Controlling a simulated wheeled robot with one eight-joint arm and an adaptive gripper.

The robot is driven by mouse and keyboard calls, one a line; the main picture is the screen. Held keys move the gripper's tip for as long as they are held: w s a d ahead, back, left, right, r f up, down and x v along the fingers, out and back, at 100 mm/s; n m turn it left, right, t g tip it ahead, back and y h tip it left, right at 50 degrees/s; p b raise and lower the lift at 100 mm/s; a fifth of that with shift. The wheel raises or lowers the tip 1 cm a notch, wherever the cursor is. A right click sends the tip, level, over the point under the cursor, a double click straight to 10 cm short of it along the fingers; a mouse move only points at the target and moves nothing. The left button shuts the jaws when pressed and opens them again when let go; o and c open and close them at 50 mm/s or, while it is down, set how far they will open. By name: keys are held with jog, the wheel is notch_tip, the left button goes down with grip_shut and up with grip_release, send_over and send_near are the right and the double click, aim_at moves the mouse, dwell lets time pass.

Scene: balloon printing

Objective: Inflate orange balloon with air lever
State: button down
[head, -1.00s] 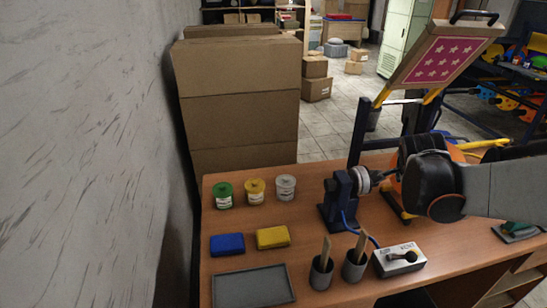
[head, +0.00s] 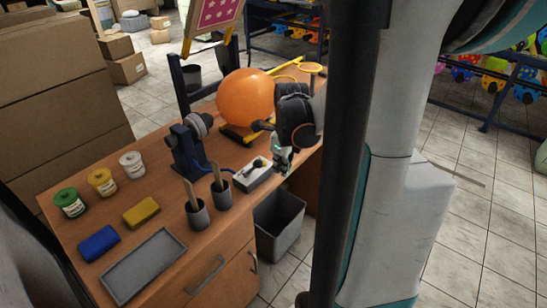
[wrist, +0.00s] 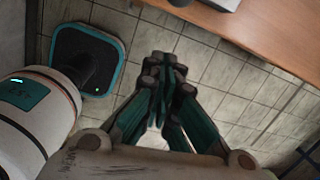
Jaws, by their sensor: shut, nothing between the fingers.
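The orange balloon (head: 246,97) is large and round in the head view, above a yellow-and-black support at the table's back right. A dark blue stand with a grey round fitting (head: 198,125) is left of it. Whether they touch is unclear. The grey air lever box (head: 251,176) lies in front of the balloon, with a black-knobbed lever (head: 257,164) on top. My gripper (head: 282,166) is just right of the box, near the table edge. In the wrist view my gripper (wrist: 165,65) has its fingers together and empty, with floor behind.
Two grey cups with sticks (head: 196,214), a grey tray (head: 143,267), blue and yellow blocks and several paint jars (head: 101,181) occupy the table's left and front. A star-patterned frame (head: 213,12) stands behind. A grey bin (head: 279,225) is below the table edge.

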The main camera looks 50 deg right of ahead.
aim_at(253, 168)
jog(key=shift+w+a+f+b, duration=0.15)
jog(key=shift+w+f+b, duration=0.15)
jog(key=shift+w, duration=0.35)
jog(key=shift+w+a+f+b, duration=0.1)
jog(key=shift+w+f+b, duration=0.2)
jog(key=shift+w, duration=0.4)
jog(key=shift+w+a+f+b, duration=0.2)
jog(key=shift+w+f, duration=0.15)
jog(key=shift+w, duration=0.3)
jog(key=shift+d, duration=0.15)
